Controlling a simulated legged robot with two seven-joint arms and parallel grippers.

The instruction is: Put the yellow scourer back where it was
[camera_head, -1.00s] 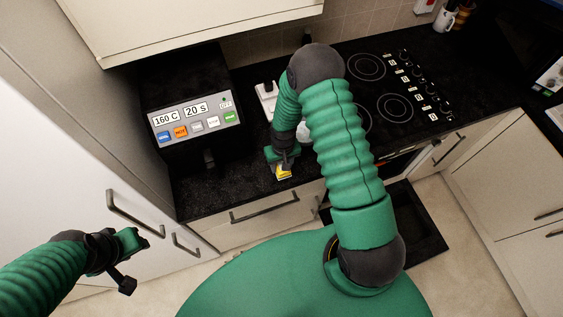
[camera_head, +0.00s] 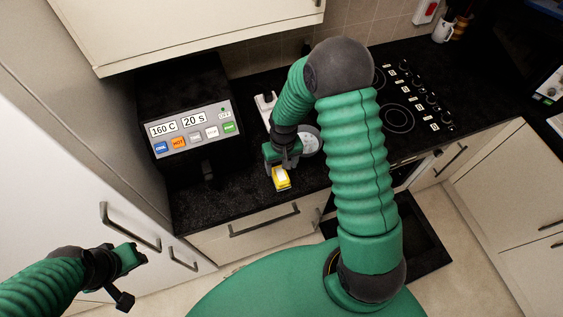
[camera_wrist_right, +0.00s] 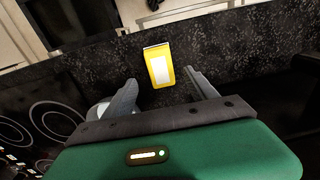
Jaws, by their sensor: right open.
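The yellow scourer (camera_head: 281,179), with a pale patch on its face, is on the black counter near its front edge. In the right wrist view the scourer (camera_wrist_right: 158,66) shows just beyond and between my fingertips, with dark counter visible between it and both fingers. My right gripper (camera_head: 284,163) is open just behind the scourer in the head view; its spread grey fingers also show in the right wrist view (camera_wrist_right: 160,80). My left gripper (camera_head: 126,275) hangs at the lower left, away from the counter, and its jaw opening is unclear.
A black appliance with a button panel (camera_head: 193,128) stands left of the scourer. A round pale object (camera_head: 311,138), partly hidden by my arm, and a white item (camera_head: 265,103) are near the right gripper. A black hob (camera_head: 400,118) is at right. Counter (camera_head: 230,190) left of the scourer is clear.

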